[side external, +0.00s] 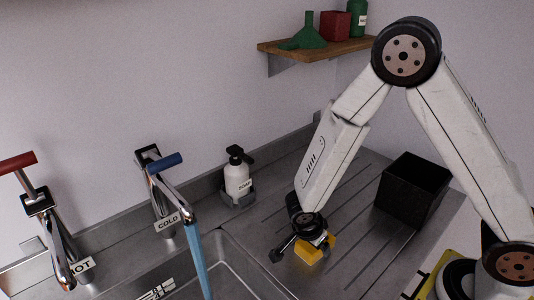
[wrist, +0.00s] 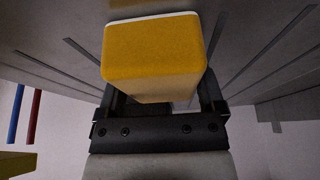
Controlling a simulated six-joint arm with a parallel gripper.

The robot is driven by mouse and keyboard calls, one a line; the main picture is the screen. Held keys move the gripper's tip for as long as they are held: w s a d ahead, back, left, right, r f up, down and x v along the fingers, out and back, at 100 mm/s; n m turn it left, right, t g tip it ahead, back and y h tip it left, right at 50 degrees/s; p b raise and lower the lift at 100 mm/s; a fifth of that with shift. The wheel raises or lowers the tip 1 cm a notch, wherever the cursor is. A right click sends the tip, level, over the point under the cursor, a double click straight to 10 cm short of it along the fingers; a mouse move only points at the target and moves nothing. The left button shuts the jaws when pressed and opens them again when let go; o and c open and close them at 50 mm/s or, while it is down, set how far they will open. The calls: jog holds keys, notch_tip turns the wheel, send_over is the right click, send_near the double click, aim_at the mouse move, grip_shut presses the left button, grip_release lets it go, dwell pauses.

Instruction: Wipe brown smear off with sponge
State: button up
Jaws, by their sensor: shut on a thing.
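My gripper (side external: 303,246) is low over the ribbed metal drainboard (side external: 345,245), right of the sink basin. It is shut on a yellow sponge (side external: 312,252). In the wrist view the sponge (wrist: 153,52) sits between the jaws (wrist: 160,122), with a thin white layer on its far face toward the metal. The sponge is at or close to the drainboard surface; I cannot tell whether it touches. No brown smear shows in either view; the sponge and gripper hide part of the board.
A black open bin (side external: 411,190) stands on the drainboard to the right. A soap bottle (side external: 237,177) stands by the wall. The cold tap (side external: 168,195) has a blue stream below it into the sink (side external: 240,262). The hot tap (side external: 55,235) is left. A wooden shelf (side external: 310,50) hangs above.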

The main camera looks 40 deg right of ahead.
aim_at(302, 243)
jog(key=shift+w+a, duration=0.1)
jog(key=shift+a, duration=1.45)
jog(key=shift+w+d, duration=0.2)
jog(key=shift+w, duration=0.55)
jog(key=shift+s+d, duration=0.1)
jog(key=shift+d, duration=7.1)
notch_tip(302, 243, up, 8)
jog(key=shift+r, duration=0.15)
